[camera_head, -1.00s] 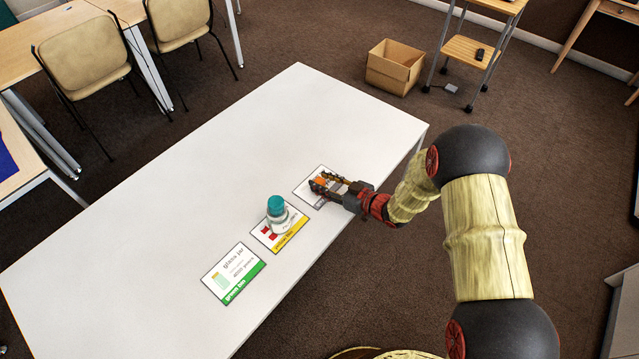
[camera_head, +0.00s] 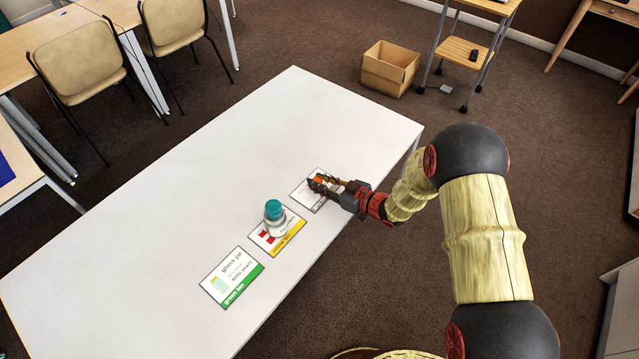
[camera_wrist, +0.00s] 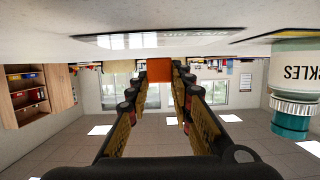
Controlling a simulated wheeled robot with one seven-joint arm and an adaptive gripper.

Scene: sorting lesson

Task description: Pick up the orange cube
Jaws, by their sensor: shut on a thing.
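The orange cube (camera_wrist: 159,70) is between the fingertips of my gripper (camera_wrist: 160,80) in the wrist view, which shows the room upside down. In the head view the orange cube (camera_head: 319,179) is partly hidden by the fingers. My gripper (camera_head: 322,184) is shut on it, low over a white card (camera_head: 304,195) near the table's right end. I cannot tell whether the cube touches the card.
A teal-lidded jar (camera_head: 274,211) stands on the yellow-edged card (camera_head: 291,236), left of my gripper. A green-edged card (camera_head: 246,279) lies farther left. The rest of the white table (camera_head: 130,240) is clear. A cardboard box (camera_head: 391,75) is on the floor behind.

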